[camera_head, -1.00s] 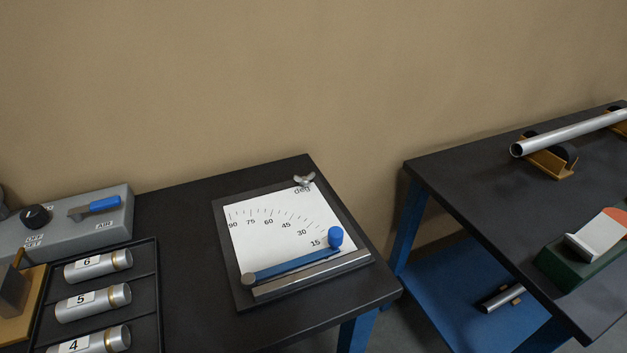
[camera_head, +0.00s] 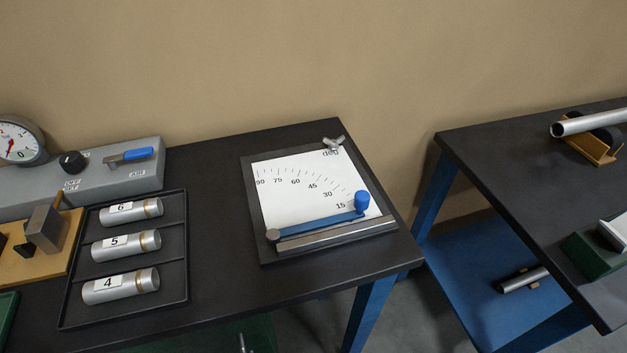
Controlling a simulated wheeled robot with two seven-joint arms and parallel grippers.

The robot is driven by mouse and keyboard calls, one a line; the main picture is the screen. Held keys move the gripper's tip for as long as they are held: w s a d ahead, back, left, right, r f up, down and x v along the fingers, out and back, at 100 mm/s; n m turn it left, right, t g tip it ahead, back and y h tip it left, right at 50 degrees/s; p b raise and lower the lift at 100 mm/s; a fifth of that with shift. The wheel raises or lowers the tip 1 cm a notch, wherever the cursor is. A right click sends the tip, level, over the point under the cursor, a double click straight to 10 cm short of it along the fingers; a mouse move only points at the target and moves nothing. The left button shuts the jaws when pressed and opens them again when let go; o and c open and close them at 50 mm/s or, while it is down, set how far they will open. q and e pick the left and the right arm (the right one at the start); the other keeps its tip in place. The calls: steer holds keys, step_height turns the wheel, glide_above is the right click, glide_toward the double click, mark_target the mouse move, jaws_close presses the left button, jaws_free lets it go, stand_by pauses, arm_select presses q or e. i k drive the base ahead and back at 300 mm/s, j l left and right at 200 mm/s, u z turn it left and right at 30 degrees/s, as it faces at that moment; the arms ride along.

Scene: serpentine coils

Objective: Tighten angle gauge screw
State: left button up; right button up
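The angle gauge (camera_head: 300,215) is a white-faced board in a dark frame on the right part of the near black table, marked from 15 to 90 deg. A grey wing screw (camera_head: 334,142) sits at its top right corner. A blue arm (camera_head: 315,223) with a blue knob (camera_head: 362,202) at its right end lies along the lower part of the scale, just above a metal bar (camera_head: 335,235). The arm's left end is at a round grey pivot (camera_head: 273,236). Neither of my grippers shows in this view.
A black tray (camera_head: 180,273) holds cylinders labelled 4, 5 and 6. Behind it stand a grey box (camera_head: 112,175) with a blue AIR lever and a round dial (camera_head: 18,140). A second table (camera_head: 520,175) stands to the right, across a gap. The black top around the gauge is clear.

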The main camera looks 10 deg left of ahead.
mark_target(333, 143)
steer(key=k+j+z, duration=0.1)
steer(key=j+z, duration=0.15)
steer(key=z, duration=0.15)
steer(key=k+j+z, duration=0.1)
steer(key=z, duration=0.25)
steer(key=k+j+z, duration=0.15)
steer(key=j+z, duration=0.25)
steer(key=l, duration=0.1)
